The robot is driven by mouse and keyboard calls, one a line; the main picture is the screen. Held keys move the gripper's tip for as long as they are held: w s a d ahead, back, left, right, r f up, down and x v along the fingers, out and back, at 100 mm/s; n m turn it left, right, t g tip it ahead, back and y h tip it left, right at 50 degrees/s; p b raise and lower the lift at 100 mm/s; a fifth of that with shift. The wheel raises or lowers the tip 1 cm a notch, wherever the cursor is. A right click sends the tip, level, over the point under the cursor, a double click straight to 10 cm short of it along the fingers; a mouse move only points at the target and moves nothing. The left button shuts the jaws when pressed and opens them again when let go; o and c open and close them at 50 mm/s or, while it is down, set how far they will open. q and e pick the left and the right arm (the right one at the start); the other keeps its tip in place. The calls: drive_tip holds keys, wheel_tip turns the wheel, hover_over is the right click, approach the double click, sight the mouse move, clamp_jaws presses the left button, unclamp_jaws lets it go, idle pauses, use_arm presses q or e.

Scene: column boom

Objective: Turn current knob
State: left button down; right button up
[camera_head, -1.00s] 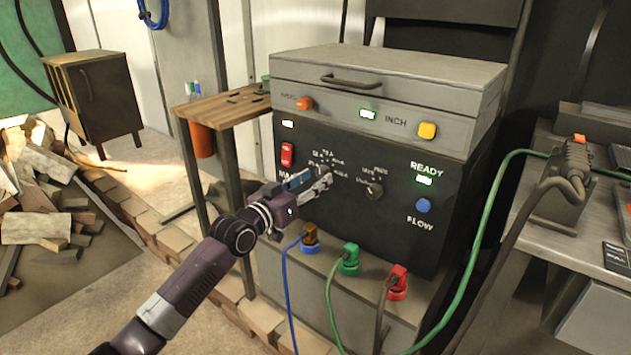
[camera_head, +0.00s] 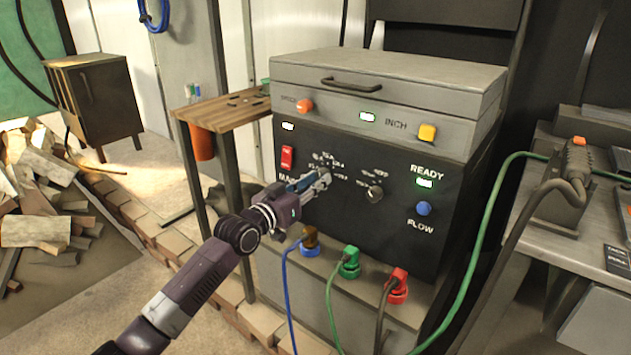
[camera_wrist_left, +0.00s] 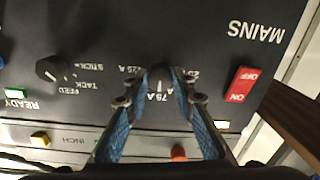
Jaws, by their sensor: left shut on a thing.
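The black front panel (camera_head: 390,225) of the machine carries a dial ringed by ampere marks, one reading 75 A in the wrist view. My left gripper (camera_head: 322,180) reaches this panel from the left. In the left wrist view my gripper's blue-padded fingers (camera_wrist_left: 159,88) are shut on the dark current knob (camera_wrist_left: 160,71) at the middle of that dial. My right gripper is not in view.
A second knob (camera_head: 375,192) sits right of the current knob, and the red mains switch (camera_head: 287,157) is to its left. Blue, green and red plugs (camera_head: 398,285) with cables stand below the panel. A small wooden table (camera_head: 225,110) is at the left.

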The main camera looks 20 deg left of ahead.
use_arm(q)
drive_tip(key=m+p, duration=0.1)
drive_tip(key=m, duration=0.2)
drive_tip(key=shift+a, duration=0.1)
drive_tip(key=shift+r+m, duration=0.1)
drive_tip(key=shift+m, duration=0.4)
drive_tip(key=m+p, duration=0.2)
drive_tip(key=shift+m, duration=0.8)
drive_tip(key=shift+m+p, duration=0.45)
drive_tip(key=shift+m, duration=0.25)
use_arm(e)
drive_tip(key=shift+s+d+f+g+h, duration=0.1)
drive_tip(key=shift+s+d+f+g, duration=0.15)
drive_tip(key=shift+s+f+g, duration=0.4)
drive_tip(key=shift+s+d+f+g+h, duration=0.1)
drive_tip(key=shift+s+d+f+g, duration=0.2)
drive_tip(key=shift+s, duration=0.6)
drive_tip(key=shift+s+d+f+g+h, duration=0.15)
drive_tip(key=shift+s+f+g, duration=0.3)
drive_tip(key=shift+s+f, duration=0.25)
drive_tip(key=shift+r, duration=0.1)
